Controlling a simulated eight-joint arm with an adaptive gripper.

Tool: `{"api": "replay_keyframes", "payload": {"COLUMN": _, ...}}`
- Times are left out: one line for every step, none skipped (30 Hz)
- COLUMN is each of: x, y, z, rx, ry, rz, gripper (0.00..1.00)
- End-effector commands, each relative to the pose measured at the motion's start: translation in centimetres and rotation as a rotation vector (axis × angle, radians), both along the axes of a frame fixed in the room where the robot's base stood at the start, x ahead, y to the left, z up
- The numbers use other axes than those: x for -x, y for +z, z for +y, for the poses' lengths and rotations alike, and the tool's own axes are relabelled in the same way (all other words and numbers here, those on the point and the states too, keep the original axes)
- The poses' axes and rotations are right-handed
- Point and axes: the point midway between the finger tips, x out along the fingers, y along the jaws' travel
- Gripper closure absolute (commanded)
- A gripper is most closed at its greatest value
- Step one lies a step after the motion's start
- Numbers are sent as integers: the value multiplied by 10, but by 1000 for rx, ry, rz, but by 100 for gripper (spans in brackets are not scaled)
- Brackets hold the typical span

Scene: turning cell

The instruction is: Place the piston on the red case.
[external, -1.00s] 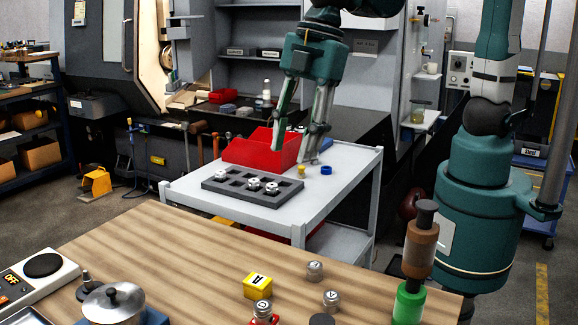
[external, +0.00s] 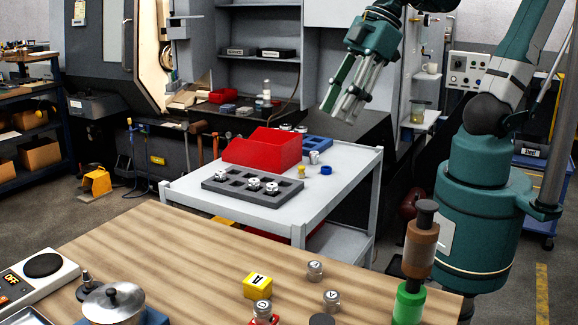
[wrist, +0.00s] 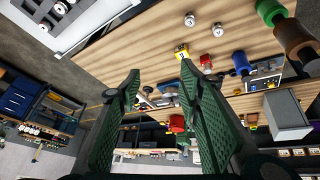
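Small silver pistons stand in several places. Some sit in the grey slotted tray (external: 252,189) on the cart, one piston (external: 314,157) stands by a blue tray, and others stand on the wooden table, such as this piston (external: 315,270). A red open bin (external: 262,150) stands on the cart behind the grey tray. A small red thing (external: 264,320) at the bottom edge has a silver piece on top; which is the red case I cannot tell. My gripper (external: 340,112) hangs above and behind the cart, apart from everything. In the wrist view its fingers (wrist: 159,74) are spread and empty.
A yellow block marked A (external: 257,286), a green-and-brown stack (external: 418,265) and a lidded pot (external: 113,303) stand on the wooden table (external: 200,260). A blue tray (external: 318,143) and blue ring (external: 326,170) are on the cart. The table's middle left is clear.

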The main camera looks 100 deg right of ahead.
Motion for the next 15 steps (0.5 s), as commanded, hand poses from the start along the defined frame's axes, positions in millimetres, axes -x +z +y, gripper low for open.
{"api": "replay_keyframes", "payload": {"x": 8, "y": -1, "z": -4, "rx": -7, "ry": -20, "rz": -10, "gripper": 64}}
{"api": "replay_keyframes", "payload": {"x": 12, "y": -1, "z": -7, "rx": -13, "ry": -34, "rz": -18, "gripper": 64}}
{"api": "replay_keyframes", "payload": {"x": 17, "y": -2, "z": -10, "rx": -21, "ry": -51, "rz": -26, "gripper": 64}}
{"api": "replay_keyframes", "payload": {"x": 21, "y": -2, "z": -12, "rx": -25, "ry": -65, "rz": -33, "gripper": 64}}
{"api": "replay_keyframes", "payload": {"x": 25, "y": -3, "z": -15, "rx": -31, "ry": -78, "rz": -41, "gripper": 64}}
{"api": "replay_keyframes", "payload": {"x": 30, "y": -3, "z": -17, "rx": -38, "ry": -95, "rz": -50, "gripper": 64}}
{"api": "replay_keyframes", "payload": {"x": 34, "y": -4, "z": -19, "rx": -43, "ry": -107, "rz": -57, "gripper": 64}}
{"api": "replay_keyframes", "payload": {"x": 38, "y": -5, "z": -21, "rx": -50, "ry": -120, "rz": -62, "gripper": 64}}
{"api": "replay_keyframes", "payload": {"x": 42, "y": -6, "z": -24, "rx": -57, "ry": -137, "rz": -71, "gripper": 64}}
{"api": "replay_keyframes", "payload": {"x": 45, "y": -6, "z": -26, "rx": -62, "ry": -148, "rz": -79, "gripper": 64}}
{"api": "replay_keyframes", "payload": {"x": 49, "y": -7, "z": -28, "rx": -67, "ry": -161, "rz": -85, "gripper": 64}}
{"api": "replay_keyframes", "payload": {"x": 53, "y": -8, "z": -30, "rx": -73, "ry": -173, "rz": -91, "gripper": 64}}
{"api": "replay_keyframes", "payload": {"x": 55, "y": -9, "z": -31, "rx": -77, "ry": -182, "rz": -96, "gripper": 64}}
{"api": "replay_keyframes", "payload": {"x": 57, "y": -10, "z": -32, "rx": -81, "ry": -191, "rz": -101, "gripper": 64}}
{"api": "replay_keyframes", "payload": {"x": 60, "y": -10, "z": -33, "rx": -86, "ry": -201, "rz": -107, "gripper": 64}}
